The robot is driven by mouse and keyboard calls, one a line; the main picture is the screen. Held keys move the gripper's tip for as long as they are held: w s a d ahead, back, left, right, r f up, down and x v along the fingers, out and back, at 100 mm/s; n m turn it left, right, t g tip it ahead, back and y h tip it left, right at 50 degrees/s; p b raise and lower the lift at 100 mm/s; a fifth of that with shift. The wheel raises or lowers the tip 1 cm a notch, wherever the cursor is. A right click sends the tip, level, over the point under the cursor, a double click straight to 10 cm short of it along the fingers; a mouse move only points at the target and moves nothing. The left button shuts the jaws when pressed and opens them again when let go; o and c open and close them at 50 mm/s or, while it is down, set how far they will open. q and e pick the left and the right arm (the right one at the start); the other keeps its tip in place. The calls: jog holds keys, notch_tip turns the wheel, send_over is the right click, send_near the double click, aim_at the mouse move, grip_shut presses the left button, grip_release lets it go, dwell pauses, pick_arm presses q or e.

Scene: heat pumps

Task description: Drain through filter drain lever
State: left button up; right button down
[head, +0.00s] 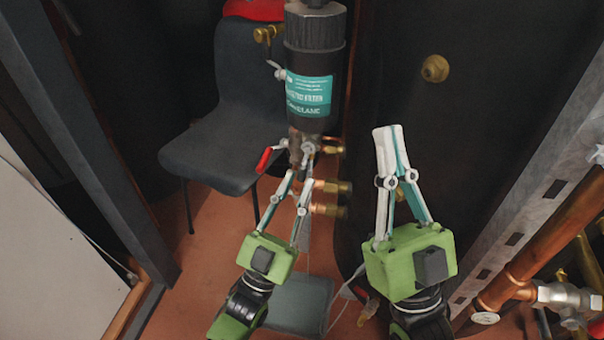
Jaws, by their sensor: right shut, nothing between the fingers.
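The black cylindrical filter (318,60) with a teal label hangs upright in the upper middle of the head view. Below it is a brass and copper valve assembly. A red-handled lever (264,159) sticks out to the left of this assembly. My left gripper (300,172) points up at the fittings under the filter, just right of the red lever. Its fingertips look apart, with part of the fittings showing between or behind them; contact is unclear. My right gripper (389,129) is shut and empty, right of the filter, in front of the dark tank.
A dark chair (229,90) stands behind on the left. A large dark tank (450,130) with a brass fitting (435,68) fills the right. A grey metal frame and copper pipes (535,255) line the right edge. A grey-green box (295,303) lies on the reddish floor.

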pick_arm(q)
jog(key=v, duration=0.9)
